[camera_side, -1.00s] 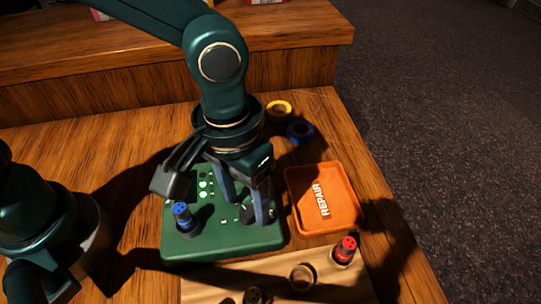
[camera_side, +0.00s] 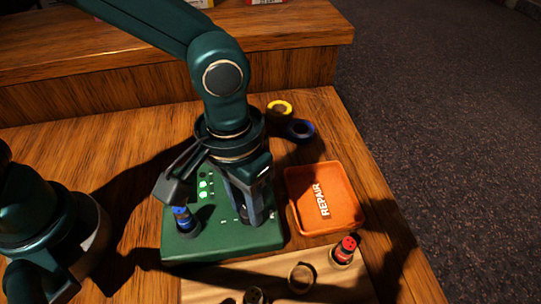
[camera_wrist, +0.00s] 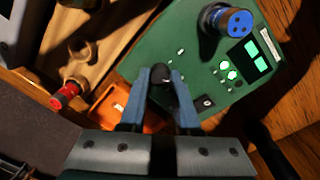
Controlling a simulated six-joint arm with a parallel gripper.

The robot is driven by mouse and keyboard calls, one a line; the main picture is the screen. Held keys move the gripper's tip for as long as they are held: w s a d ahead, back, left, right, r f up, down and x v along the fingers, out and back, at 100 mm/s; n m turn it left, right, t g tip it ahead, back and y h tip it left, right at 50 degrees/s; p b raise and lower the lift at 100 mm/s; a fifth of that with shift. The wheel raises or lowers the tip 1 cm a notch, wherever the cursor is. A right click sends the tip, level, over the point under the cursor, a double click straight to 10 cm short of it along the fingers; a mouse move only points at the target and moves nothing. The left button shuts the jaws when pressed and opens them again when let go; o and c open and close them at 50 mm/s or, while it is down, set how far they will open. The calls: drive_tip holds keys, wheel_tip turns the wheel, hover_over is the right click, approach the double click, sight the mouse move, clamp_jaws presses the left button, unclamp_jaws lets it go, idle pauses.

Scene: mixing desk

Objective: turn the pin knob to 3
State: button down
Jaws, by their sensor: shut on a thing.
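A green panel box (camera_side: 190,243) sits on the wooden desk. A dark knob (camera_wrist: 160,73) on the panel is between my gripper's (camera_wrist: 160,80) two blue-grey fingers in the wrist view, and they are shut on it. In the side view, my gripper (camera_side: 245,218) points down at the right part of the panel, and its fingers mostly hide this knob. Small white marks lie on the panel around the knob. I cannot read the number it points to.
A blue-topped knob (camera_side: 183,219) stands left of my gripper, also on the panel, near lit green displays (camera_wrist: 257,64). An orange REPAIR tray (camera_side: 346,222) lies to the right. A wooden board with a red-topped piece (camera_side: 346,249) and rings is in front.

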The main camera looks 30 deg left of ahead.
drive_tip(key=m, duration=1.1)
drive_tip(key=shift+g, duration=0.3)
drive_tip(key=shift+m, duration=0.3)
drive_tip(key=c, duration=0.6)
unclamp_jaws()
drive_tip(key=shift+r, duration=0.1)
drive_tip(key=shift+w+r, duration=0.15)
drive_tip(key=shift+r, duration=2.35)
